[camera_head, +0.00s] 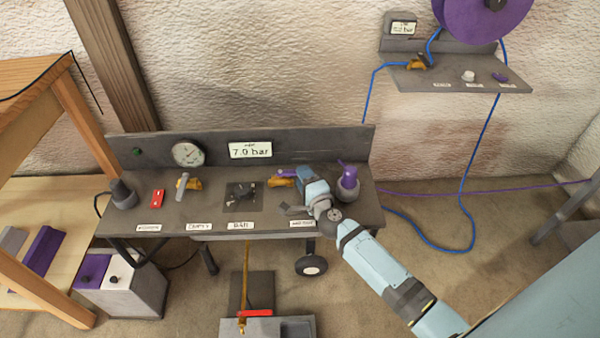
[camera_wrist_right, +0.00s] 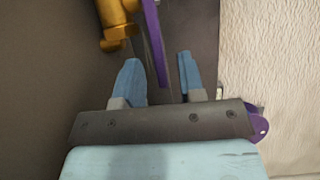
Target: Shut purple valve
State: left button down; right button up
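The purple valve is a brass body (camera_head: 280,182) with a thin purple lever, on the right part of the grey bench. In the right wrist view its brass body (camera_wrist_right: 121,22) is at the upper left, and the purple lever (camera_wrist_right: 153,42) runs down between the blue fingers. My right gripper (camera_head: 303,186) is just right of the valve and partly hides it. In the wrist view the right gripper (camera_wrist_right: 162,78) is open, with gaps on both sides of the lever. Whether a finger touches the lever I cannot tell. My left gripper is not in view.
A purple bottle-like piece (camera_head: 348,182) stands close right of my right gripper. A second brass valve (camera_head: 186,183), a gauge (camera_head: 188,153) and a 7.0 bar display (camera_head: 250,150) are to the left. The bench's back panel (camera_head: 310,147) rises behind the valve.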

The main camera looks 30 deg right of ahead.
jog(key=shift+w, duration=1.3)
grip_shut()
